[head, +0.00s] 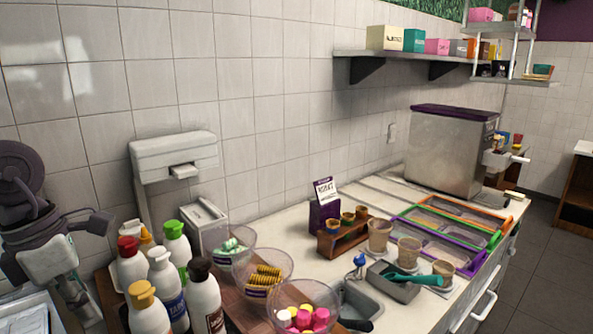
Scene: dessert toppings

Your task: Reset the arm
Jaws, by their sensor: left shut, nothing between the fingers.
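My left arm comes in at the left edge, with a round dark joint and a grey link. Its dark left gripper (97,222) is raised in front of the tiled wall, to the left of the bottles. It is shut and empty, and nothing hangs from it. My right gripper does not show in the head view.
Several sauce bottles (204,298) stand close at the lower middle left. Clear bowls of toppings (263,268) sit beside them. A shelf (400,54) juts from the wall.

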